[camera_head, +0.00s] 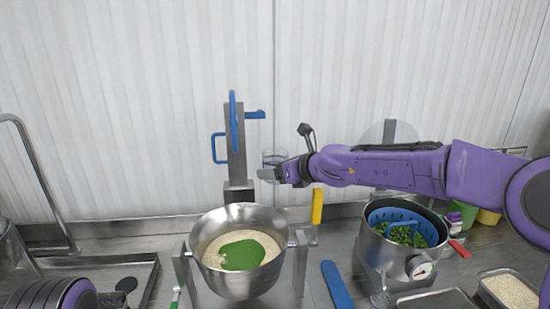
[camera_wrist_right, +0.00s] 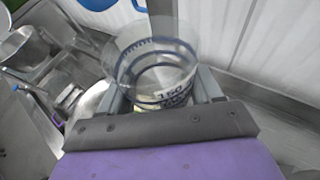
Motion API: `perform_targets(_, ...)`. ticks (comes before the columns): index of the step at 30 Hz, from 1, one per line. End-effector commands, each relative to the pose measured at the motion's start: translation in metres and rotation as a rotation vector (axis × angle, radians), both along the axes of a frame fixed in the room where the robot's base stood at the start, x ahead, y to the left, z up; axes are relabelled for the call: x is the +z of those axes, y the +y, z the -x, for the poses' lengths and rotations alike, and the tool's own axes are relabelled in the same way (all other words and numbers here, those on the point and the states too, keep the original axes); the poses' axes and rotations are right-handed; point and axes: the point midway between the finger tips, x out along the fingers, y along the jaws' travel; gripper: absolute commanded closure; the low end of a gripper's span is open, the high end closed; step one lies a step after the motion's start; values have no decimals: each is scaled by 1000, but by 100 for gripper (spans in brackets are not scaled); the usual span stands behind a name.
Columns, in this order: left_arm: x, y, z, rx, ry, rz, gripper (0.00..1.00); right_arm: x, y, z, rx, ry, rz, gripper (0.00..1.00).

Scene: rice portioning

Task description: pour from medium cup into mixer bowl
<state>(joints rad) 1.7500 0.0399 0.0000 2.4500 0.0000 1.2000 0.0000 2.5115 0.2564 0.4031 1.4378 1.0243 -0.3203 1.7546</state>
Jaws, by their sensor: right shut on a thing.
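The steel mixer bowl (camera_head: 205,263) stands at the centre of the head view, holding pale rice-like grains with a green patch on top. My right gripper (camera_head: 272,174) comes in from the right and is shut on a clear measuring cup (camera_head: 274,157). The cup looks roughly upright, above and slightly right of the bowl, apart from it. In the right wrist view the cup (camera_wrist_right: 157,62) sits between the fingers (camera_wrist_right: 165,100), with blue marks and the figure 150. I cannot tell how much it holds. Of my left arm only a part shows at bottom left; its gripper is out of view.
The mixer's grey column (camera_head: 236,145) with blue handles rises behind the bowl, close left of the cup. A pot (camera_head: 405,262) with a blue basket of greens stands right. A yellow-handled tool (camera_head: 317,206) and a blue-handled one (camera_head: 337,285) are near the bowl.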

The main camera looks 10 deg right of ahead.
Motion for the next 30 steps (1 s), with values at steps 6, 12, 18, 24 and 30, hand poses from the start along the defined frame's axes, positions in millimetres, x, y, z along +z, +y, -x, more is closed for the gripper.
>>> perform_targets(6, 0, 0, 0, 0, 0, 0, 100, 2, 1, 7, 0, -1, -1, 92)
perform_targets(12, -1, 0, 0, 0, 0, 0, 100, 8, 4, 30, 1, -1, -1, 92)
perform_targets(18, 0, 0, 0, 0, 0, 0, 100, 14, 8, 53, 1, -1, 0, 92)
perform_targets(24, 0, 0, 0, 0, 0, 0, 100, 20, 11, 76, 1, -1, -1, 92)
perform_targets(30, 0, 0, 0, 0, 0, 0, 100, 26, 14, 99, 1, -2, 1, 92)
